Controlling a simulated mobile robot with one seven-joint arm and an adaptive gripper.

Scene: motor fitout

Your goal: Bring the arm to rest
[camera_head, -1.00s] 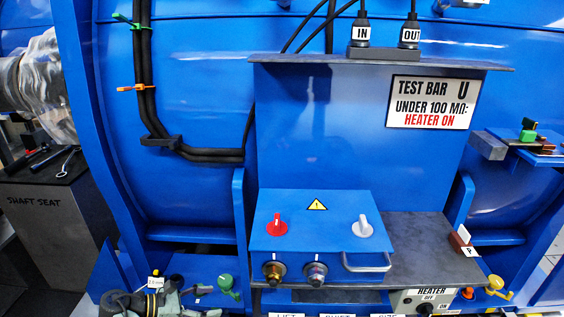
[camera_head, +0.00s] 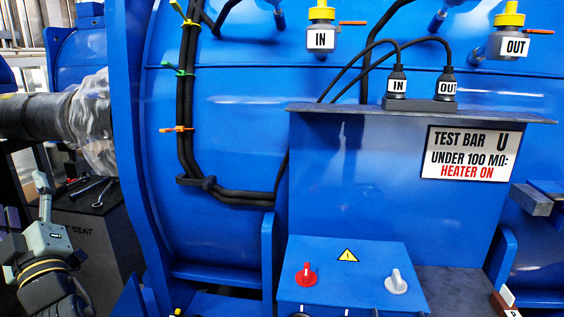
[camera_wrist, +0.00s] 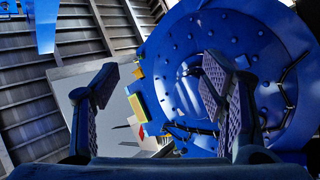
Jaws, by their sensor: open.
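My gripper (camera_wrist: 160,82) is open and empty in the wrist view, with its two dark fingers standing wide apart. Beyond the fingers are a large round blue housing (camera_wrist: 184,92) with bolts and a grey slatted surface (camera_wrist: 75,42). In the head view, part of my arm's end (camera_head: 46,243) shows at the lower left, in front of the dark shaft seat stand. It looks clear of the stand, but the gap is hard to judge. The fingers are not clear there.
The big blue motor casing (camera_head: 235,130) fills the middle. A blue switch box (camera_head: 350,262) with red and white knobs sits low at centre. A test bar sign (camera_head: 466,154) hangs on the panel. A plastic-wrapped shaft (camera_head: 92,125) and tools on the dark stand (camera_head: 110,228) are at left.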

